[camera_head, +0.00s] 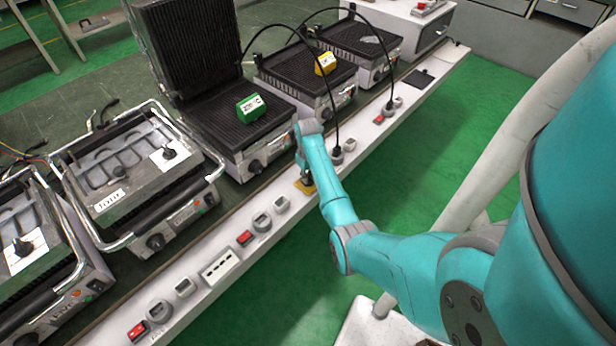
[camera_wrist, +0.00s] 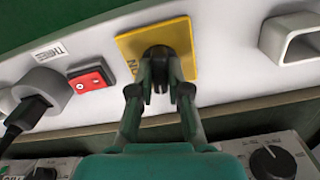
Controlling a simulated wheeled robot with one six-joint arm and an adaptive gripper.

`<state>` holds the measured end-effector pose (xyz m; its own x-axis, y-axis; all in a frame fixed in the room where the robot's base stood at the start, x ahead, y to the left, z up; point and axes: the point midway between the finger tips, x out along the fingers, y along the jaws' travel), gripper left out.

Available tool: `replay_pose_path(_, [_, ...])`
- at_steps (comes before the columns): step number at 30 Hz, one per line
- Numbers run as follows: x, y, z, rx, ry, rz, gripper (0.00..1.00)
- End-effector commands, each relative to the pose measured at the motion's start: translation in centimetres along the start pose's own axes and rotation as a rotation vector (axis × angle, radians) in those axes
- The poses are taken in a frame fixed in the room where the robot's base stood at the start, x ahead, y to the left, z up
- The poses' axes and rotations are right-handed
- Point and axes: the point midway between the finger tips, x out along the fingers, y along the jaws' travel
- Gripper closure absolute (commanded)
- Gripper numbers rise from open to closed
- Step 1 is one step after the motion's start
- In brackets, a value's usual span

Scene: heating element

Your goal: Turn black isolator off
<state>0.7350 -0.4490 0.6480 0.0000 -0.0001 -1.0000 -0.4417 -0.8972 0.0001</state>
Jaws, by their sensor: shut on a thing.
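The black isolator (camera_wrist: 158,56) is a dark rotary knob on a square yellow plate (camera_wrist: 184,32), set in the pale panel. In the wrist view my gripper (camera_wrist: 160,78) has its two fingers closed on either side of the knob. The knob is partly hidden by the fingertips, and its exact turn angle cannot be told. Lettering shows at the plate's lower left, partly covered. In the head view my gripper (camera_head: 307,180) reaches down to the yellow plate (camera_head: 303,187), and my arm hides most of the knob.
A red switch (camera_wrist: 92,80) and a round socket with a black plug (camera_wrist: 30,108) sit left of the plate in the wrist view. A grey box-shaped fitting (camera_wrist: 290,42) is at right. Contact grills (camera_head: 232,120) line the bench behind the panel. Green floor (camera_head: 420,160) is clear in front.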

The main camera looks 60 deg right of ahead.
Motion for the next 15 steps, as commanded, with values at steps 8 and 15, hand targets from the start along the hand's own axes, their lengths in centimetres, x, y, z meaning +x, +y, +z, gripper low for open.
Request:
replay_pose_path(8, [0.02, -0.01, 0.0, -0.158, 0.0, 0.0, 1.0])
replay_pose_path(15, [0.02, -0.02, 0.01, -0.223, 0.0, 0.0, 1.0])
